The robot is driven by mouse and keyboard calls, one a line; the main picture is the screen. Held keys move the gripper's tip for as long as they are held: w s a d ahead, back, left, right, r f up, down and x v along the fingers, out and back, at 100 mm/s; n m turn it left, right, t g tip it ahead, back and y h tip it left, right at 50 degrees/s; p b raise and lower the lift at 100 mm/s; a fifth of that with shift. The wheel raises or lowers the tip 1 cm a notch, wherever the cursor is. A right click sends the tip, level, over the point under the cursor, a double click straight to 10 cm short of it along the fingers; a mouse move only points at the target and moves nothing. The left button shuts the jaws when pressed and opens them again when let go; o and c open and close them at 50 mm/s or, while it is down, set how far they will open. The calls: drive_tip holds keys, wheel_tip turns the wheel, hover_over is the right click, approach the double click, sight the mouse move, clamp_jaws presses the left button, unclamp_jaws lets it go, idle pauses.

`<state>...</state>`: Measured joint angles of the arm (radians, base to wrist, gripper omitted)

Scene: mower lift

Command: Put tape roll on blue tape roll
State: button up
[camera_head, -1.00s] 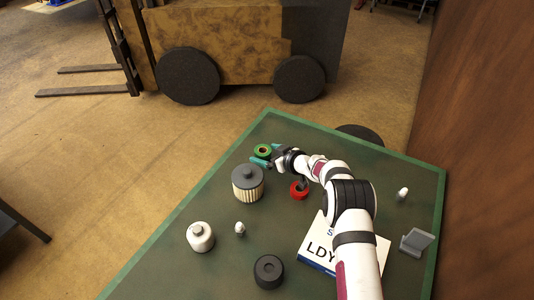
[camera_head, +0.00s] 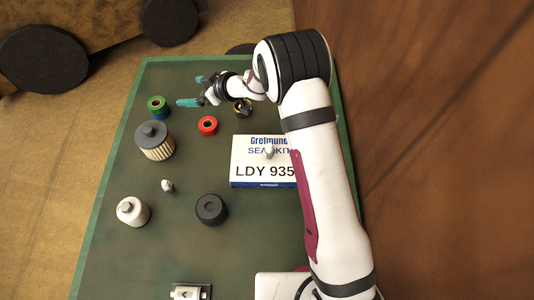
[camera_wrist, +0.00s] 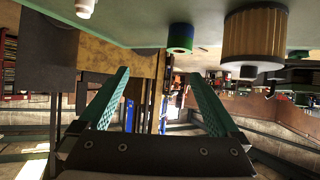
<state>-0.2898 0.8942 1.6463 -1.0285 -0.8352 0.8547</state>
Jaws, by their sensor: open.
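A green tape roll (camera_head: 157,102) lies on top of a blue tape roll (camera_head: 160,115), at the far left of the green table. The stack also shows upside down in the wrist view, with the green roll (camera_wrist: 180,49) below the blue roll (camera_wrist: 180,33) in the picture. My gripper (camera_head: 189,90) is open and empty, to the right of the stack and apart from it. In the wrist view, its teal fingers (camera_wrist: 160,84) are spread with nothing between them.
A red tape roll (camera_head: 207,126) and a yellow-black roll (camera_head: 243,108) lie right of the stack. A pleated filter (camera_head: 154,140) stands close in front of it. A white box (camera_head: 240,171), white canister (camera_head: 132,211) and black cap (camera_head: 211,209) are nearer.

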drive_tip(key=w+d+r+m+t+h, duration=0.15)
drive_tip(key=d+r+m+h, duration=0.3)
drive_tip(key=d, duration=0.45)
drive_tip(key=d+r+m+t+h, duration=0.3)
drive_tip(key=d+r, duration=0.3)
drive_tip(key=d, duration=0.3)
drive_tip(key=s+d+r+m+g+h, duration=0.25)
drive_tip(key=s+d+m+h, duration=0.2)
drive_tip(key=s+d, duration=0.4)
drive_tip(key=s+m+g+y, duration=0.3)
drive_tip(key=s+m+g, duration=0.3)
drive_tip(key=s, duration=2.5)
drive_tip(key=shift+a+f+m+g, duration=0.15)
drive_tip(key=shift+f+m+g, duration=0.25)
drive_tip(key=shift+g, duration=0.4)
